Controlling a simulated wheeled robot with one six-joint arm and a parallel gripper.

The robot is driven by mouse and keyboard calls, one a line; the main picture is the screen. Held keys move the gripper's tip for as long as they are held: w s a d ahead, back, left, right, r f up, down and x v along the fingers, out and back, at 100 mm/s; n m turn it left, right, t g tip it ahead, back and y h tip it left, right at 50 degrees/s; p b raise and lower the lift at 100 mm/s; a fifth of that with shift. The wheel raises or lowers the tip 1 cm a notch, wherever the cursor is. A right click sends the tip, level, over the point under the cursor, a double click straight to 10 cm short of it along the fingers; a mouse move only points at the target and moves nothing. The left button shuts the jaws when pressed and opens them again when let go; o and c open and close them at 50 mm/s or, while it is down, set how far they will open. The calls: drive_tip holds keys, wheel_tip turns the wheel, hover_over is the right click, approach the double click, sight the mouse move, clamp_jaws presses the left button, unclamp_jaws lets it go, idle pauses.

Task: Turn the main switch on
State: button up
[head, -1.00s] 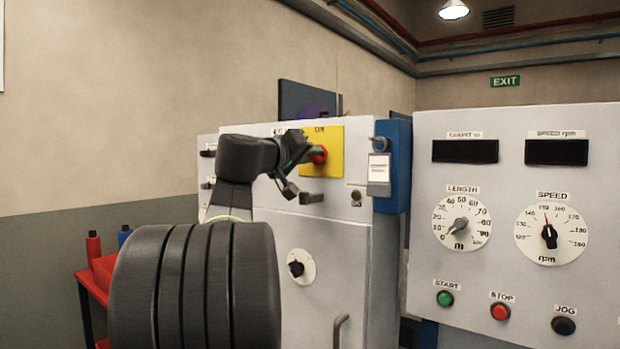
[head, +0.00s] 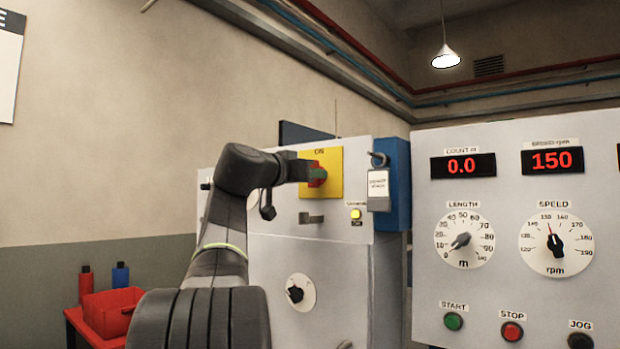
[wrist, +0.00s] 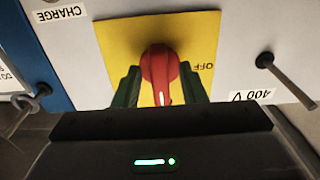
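The main switch is a red rotary knob (wrist: 160,72) on a yellow plate (wrist: 197,32), with the word OFF printed beside the knob in the wrist view. In the head view the knob (head: 317,174) shows on its yellow plate (head: 334,163) at the upper part of the grey cabinet. My gripper (wrist: 160,90) is at the knob, with one green finger on each side, closed against it as far as I can see. Part of the knob is hidden by my gripper in the head view.
A yellow lamp (head: 355,213) below the plate is lit. The right panel has red displays reading 0.0 (head: 463,166) and 150 (head: 552,161). A red bin (head: 110,312) stands lower left.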

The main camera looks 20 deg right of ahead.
drive_tip(key=shift+s+a+f, duration=0.1)
drive_tip(key=shift+a+f, duration=0.05)
drive_tip(key=shift+a, duration=0.05)
drive_tip(key=b+v, duration=0.2)
drive_tip(key=v, duration=0.4)
drive_tip(key=shift+s+b, duration=0.15)
drive_tip(key=shift+b, duration=0.2)
